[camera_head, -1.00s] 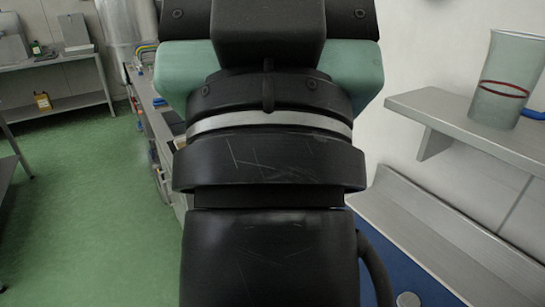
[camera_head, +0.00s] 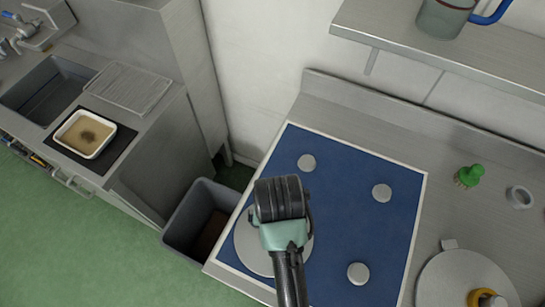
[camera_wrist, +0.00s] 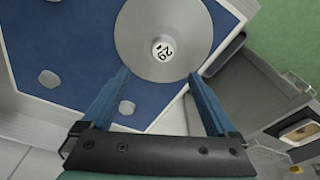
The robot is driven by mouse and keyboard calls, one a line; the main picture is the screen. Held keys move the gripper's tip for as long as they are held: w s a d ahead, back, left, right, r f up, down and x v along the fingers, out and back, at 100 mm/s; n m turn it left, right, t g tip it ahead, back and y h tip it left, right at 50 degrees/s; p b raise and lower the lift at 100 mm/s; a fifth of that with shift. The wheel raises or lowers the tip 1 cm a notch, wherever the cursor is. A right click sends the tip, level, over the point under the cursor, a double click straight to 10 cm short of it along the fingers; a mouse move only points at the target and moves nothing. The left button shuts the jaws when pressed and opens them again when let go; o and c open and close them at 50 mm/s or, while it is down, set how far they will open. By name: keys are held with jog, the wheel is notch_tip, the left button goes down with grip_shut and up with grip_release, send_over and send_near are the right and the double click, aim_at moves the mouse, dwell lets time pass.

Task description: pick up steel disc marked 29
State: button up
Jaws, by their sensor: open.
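The large round steel disc marked 29 (camera_wrist: 160,22) lies at the top middle of the wrist view, its number on a small white round centre that appears upside down. In the head view the disc (camera_head: 247,250) lies on the near left part of a blue mat (camera_head: 335,215), partly hidden by my arm. My gripper (camera_wrist: 158,73) is open and empty. In the wrist view its two blue fingers point toward the disc, one on each side of its lower edge. I cannot tell the height above it. The fingers are hidden in the head view.
Several small grey discs (camera_head: 381,193) lie on the mat. Another large disc (camera_head: 440,285) with a yellow-ringed part, a green brush (camera_head: 468,176) and a grey ring (camera_head: 519,197) are at right. A grey bin (camera_head: 185,222) stands left; a shelf (camera_head: 440,45) overhangs behind.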

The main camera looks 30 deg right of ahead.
jog(key=f, duration=0.5)
jog(key=shift+w+d, duration=0.25)
jog(key=f, duration=0.3)
jog(key=f+p, duration=0.1)
jog(key=shift+w+a+f, duration=0.25)
jog(key=shift+a, duration=0.05)
jog(key=shift+w+f, duration=0.15)
jog(key=shift+f, duration=0.4)
jog(key=shift+c, duration=0.3)
grip_shut()
